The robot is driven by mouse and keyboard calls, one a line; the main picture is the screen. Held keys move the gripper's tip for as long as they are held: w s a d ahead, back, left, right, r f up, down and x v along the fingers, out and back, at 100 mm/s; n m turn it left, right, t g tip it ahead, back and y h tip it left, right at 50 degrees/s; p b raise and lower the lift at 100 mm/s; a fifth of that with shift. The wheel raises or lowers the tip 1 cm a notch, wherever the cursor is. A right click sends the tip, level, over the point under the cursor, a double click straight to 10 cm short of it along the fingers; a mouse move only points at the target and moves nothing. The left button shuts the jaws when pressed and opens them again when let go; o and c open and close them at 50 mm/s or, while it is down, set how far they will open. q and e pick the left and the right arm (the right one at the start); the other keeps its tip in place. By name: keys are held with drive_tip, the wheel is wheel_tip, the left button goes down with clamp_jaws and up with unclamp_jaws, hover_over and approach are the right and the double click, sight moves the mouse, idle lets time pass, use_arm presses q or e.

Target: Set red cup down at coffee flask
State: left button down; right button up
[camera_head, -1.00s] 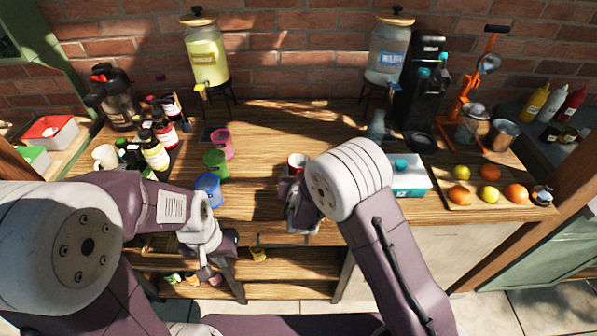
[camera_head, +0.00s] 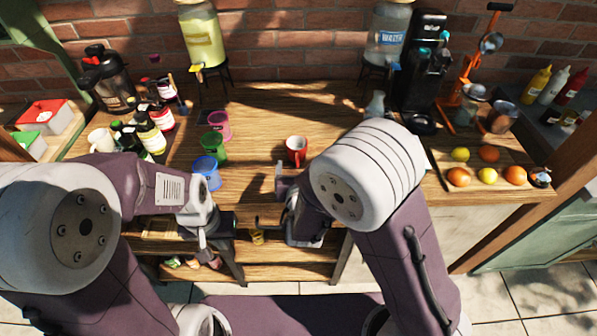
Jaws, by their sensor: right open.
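The red cup (camera_head: 296,151) stands upright on the wooden table, right of the coloured cups. My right gripper (camera_head: 281,178) is open and empty, just in front of the red cup with a small gap between them. Part of this gripper is hidden by its own arm. The coffee flask (camera_head: 115,92), dark with a red part on top, stands at the back left of the table. My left gripper (camera_head: 232,224) is low at the table's front edge, well away from the red cup; its fingers are too unclear to judge.
Pink (camera_head: 217,124), green (camera_head: 213,147) and blue (camera_head: 206,172) cups stand between the flask and the red cup. Several bottles (camera_head: 152,140) and a white mug (camera_head: 101,141) crowd in front of the flask. The table's back middle is clear. A fruit board (camera_head: 468,189) lies right.

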drive_tip(key=shift+v, duration=1.15)
drive_tip(key=shift+d, duration=0.1)
